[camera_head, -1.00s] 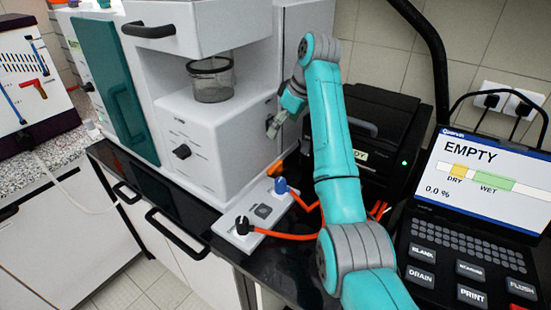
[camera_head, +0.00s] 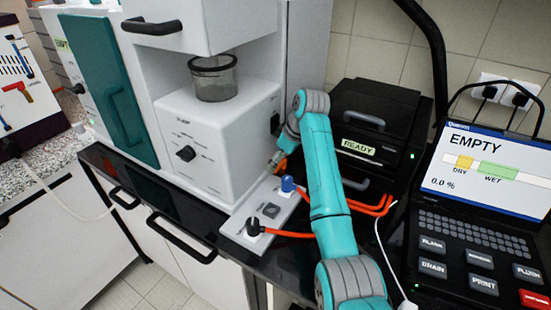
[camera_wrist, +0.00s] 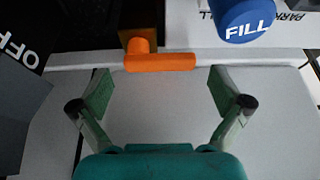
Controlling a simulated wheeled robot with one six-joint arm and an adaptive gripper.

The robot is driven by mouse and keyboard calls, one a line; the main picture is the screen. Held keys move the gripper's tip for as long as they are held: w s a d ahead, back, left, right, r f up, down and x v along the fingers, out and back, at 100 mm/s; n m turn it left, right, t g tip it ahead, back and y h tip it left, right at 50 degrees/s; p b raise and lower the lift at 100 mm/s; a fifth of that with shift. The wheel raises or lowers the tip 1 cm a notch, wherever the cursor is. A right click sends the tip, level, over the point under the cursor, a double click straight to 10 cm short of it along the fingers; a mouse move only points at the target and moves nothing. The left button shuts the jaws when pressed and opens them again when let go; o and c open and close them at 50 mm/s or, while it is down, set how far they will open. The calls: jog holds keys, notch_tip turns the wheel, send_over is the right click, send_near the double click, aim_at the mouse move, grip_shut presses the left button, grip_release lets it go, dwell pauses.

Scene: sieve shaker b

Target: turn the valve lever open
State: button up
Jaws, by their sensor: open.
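The orange valve lever (camera_wrist: 160,62) shows in the wrist view, lying crosswise on a brass fitting (camera_wrist: 137,38). In the head view I cannot make it out behind my arm. My gripper (camera_wrist: 160,92) is open, its two green-grey fingers spread to the left and right. The lever is just beyond the fingertips in the picture, between their two lines, with nothing gripped. In the head view my gripper (camera_head: 277,160) is small and partly hidden at the end of the teal arm, near the white machine's front corner.
A blue FILL knob (camera_wrist: 248,20) stands close right of the lever; it also shows in the head view (camera_head: 287,184). A white panel (camera_head: 236,226) carries a black knob (camera_head: 253,227). Orange hoses (camera_head: 375,208) run beside my arm. A black READY unit (camera_head: 385,125) and an EMPTY display (camera_head: 490,170) stand right.

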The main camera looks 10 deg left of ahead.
jog(key=c, duration=1.2)
jog(key=shift+o, duration=0.2)
jog(key=shift+d+n+g, duration=0.25)
jog(key=shift+n+g, duration=0.2)
jog(key=shift+n, duration=0.7)
jog(key=shift+d+n+g, duration=0.2)
jog(key=shift+n+g, duration=0.25)
jog(key=shift+n, duration=0.7)
jog(key=o, duration=1.2)
jog(key=shift+c, duration=0.2)
notch_tip(320, 180, up, 10)
